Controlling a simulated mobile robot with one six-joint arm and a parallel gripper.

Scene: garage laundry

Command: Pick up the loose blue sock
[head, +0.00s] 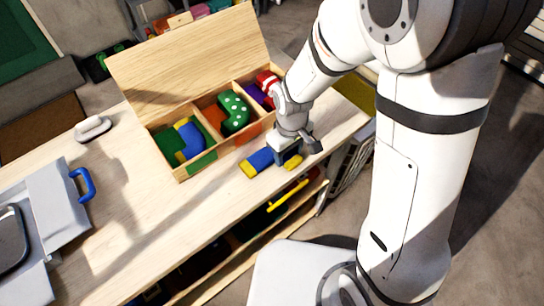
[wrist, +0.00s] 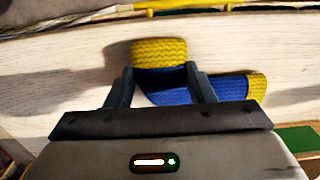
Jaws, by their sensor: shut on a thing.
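The loose blue sock (head: 262,160) has yellow ends and lies on the wooden bench top, in front of the divided box. In the wrist view the sock (wrist: 175,97) shows a yellow end beyond the fingers and another yellow end to the right. My gripper (head: 288,158) is low over the bench with its fingers around the sock. In the wrist view my gripper (wrist: 161,82) is shut on the sock, one finger on each side of its blue part. The sock's middle is partly hidden by the gripper. I cannot tell whether it is clear of the bench.
The open wooden box (head: 200,168) holds a blue and yellow sock (head: 190,139), a green dotted sock (head: 234,113) and a red item (head: 267,82) in compartments.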

